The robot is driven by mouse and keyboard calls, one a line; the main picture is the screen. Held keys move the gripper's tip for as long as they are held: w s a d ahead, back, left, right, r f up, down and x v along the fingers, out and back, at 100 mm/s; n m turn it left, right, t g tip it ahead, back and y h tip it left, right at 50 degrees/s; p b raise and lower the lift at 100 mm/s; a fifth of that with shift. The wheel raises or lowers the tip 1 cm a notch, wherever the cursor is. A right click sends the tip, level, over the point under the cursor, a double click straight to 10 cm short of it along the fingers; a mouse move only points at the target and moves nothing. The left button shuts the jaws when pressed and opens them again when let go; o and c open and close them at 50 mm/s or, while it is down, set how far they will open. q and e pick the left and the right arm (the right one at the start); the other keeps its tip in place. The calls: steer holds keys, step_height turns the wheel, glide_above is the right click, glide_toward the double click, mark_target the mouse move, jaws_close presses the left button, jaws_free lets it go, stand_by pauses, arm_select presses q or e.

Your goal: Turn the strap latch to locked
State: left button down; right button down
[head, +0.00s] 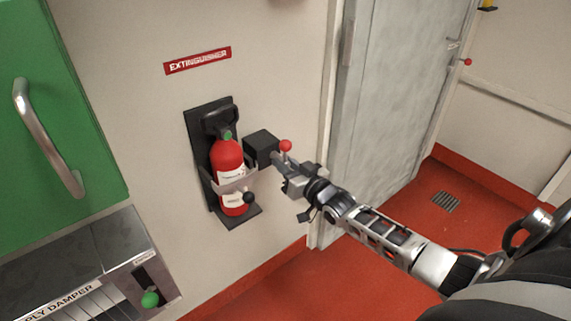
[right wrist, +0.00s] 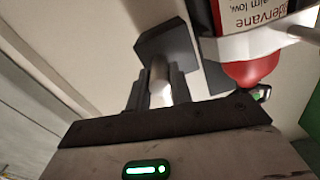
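A red fire extinguisher (head: 226,158) stands upright in a black wall bracket (head: 194,120), with a pale strap (head: 235,181) around it. A black block (head: 261,147) is beside the extinguisher; it also shows in the right wrist view (right wrist: 165,42). A pale stem (right wrist: 159,82), apparently the strap latch's handle, sticks out of the block. My right gripper (head: 281,165) has a finger against each side of the stem and looks shut on it. A red ball (head: 286,146) shows just above the fingers. My left gripper is not in view.
A black ball knob (head: 249,198) is at the strap's front. A green cabinet (head: 62,120) and a damper panel with a green knob (head: 150,299) are on the left. A grey door (head: 390,110) is on the right. The red floor is clear.

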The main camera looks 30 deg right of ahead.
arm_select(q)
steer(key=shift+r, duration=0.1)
arm_select(e)
steer(key=shift+n, duration=0.4)
steer(key=n+p, duration=0.1)
steer(key=n, duration=0.1)
steer(key=shift+n, duration=0.4)
steer(key=n, duration=0.3)
steer(key=shift+n, duration=0.3)
steer(key=n, duration=0.4)
steer(key=shift+n, duration=0.3)
steer(key=n, duration=0.3)
steer(key=shift+f, duration=0.1)
steer(key=shift+n+b, duration=0.55)
steer(key=shift+n, duration=0.95)
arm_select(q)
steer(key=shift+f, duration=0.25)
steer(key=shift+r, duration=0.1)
